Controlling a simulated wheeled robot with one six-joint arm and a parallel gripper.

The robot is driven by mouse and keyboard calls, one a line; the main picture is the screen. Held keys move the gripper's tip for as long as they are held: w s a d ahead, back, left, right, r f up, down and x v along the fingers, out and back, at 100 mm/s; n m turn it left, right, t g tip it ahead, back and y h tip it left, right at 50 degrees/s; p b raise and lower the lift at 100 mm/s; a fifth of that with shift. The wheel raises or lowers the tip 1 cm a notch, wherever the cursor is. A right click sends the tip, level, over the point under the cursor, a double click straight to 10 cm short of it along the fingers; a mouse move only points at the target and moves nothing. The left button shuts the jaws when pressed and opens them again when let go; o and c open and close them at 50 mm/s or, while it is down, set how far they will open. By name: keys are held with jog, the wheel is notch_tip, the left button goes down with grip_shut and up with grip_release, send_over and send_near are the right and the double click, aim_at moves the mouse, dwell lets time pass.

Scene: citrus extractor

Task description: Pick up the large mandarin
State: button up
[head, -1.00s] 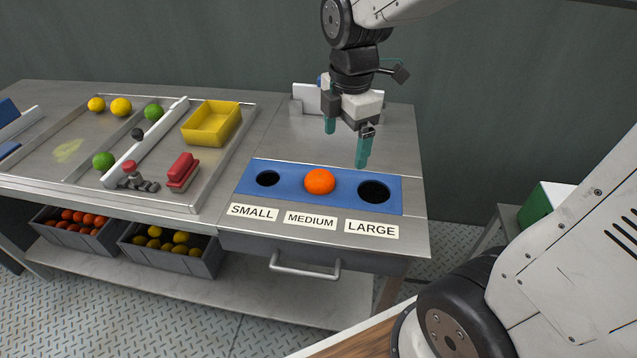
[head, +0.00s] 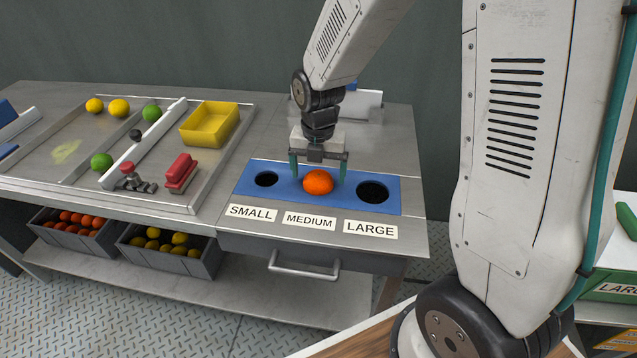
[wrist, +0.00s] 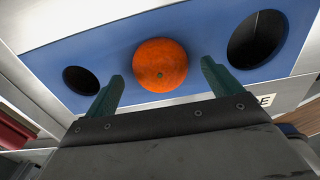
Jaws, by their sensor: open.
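The orange mandarin (head: 318,182) sits on the middle hole of the blue sizing plate (head: 338,204), above the label MEDIUM. It also shows in the wrist view (wrist: 161,66), at the top centre. My gripper (head: 319,175) is open, with one teal finger to the left of the mandarin and one to the right. In the wrist view my fingertips (wrist: 161,72) stand apart at either side of the fruit and do not touch it. The exact height of the fingertips over the plate is hard to tell.
The small hole (head: 266,179) and large hole (head: 372,192) are empty. To the left are a tray holding lemons and limes, a yellow bin (head: 210,125) and a red-handled brush (head: 181,172). A green crate (head: 610,285) stands at the far right.

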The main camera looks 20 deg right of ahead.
jog(key=shift+f, duration=0.6)
jog(key=c, duration=1.3)
jog(key=shift+o, duration=0.2)
jog(key=shift+r, duration=0.1)
